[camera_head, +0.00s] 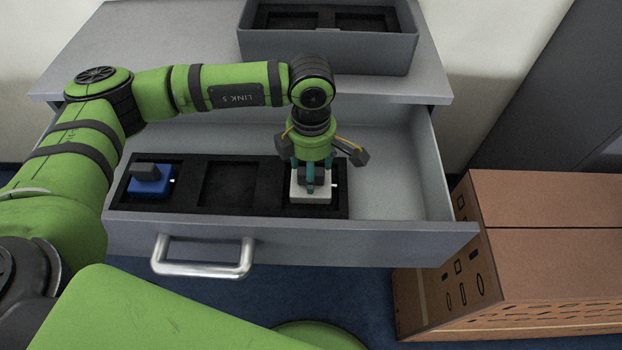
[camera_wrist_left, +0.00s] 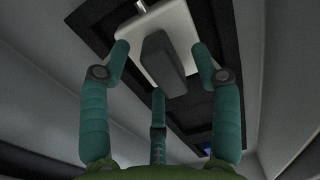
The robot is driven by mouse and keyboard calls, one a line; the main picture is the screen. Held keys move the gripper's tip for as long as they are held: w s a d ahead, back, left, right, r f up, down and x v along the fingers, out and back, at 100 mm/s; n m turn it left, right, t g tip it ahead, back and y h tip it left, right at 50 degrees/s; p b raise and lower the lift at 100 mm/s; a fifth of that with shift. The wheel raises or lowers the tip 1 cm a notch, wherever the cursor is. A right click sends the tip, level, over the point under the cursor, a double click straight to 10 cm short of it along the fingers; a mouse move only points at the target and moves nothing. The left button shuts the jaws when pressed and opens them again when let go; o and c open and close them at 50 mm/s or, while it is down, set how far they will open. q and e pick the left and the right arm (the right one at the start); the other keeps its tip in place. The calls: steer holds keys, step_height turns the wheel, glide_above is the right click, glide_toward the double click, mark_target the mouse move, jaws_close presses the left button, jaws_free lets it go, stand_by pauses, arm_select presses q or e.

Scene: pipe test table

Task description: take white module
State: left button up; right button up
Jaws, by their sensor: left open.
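The white module (camera_head: 311,198), a white block with a dark grey handle on top, sits in the right compartment of a black tray insert (camera_head: 257,190) in the open drawer. My left gripper (camera_head: 311,178) is directly above it, pointing down. In the left wrist view the white module (camera_wrist_left: 133,47) has its grey handle (camera_wrist_left: 164,65) between the three teal fingers of my left gripper (camera_wrist_left: 160,72). The fingers are spread around the handle; I cannot tell whether any touches it. My right gripper is not in view.
A blue module (camera_head: 148,184) with a grey handle sits in the tray's left compartment; the middle compartment is empty. The drawer (camera_head: 400,200) has a metal handle (camera_head: 203,268) in front. A grey bin (camera_head: 330,52) stands on the cabinet top. A cardboard box (camera_head: 540,250) is at right.

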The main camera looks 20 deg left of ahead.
arm_select(q)
jaws_close()
stand_by(0.3)
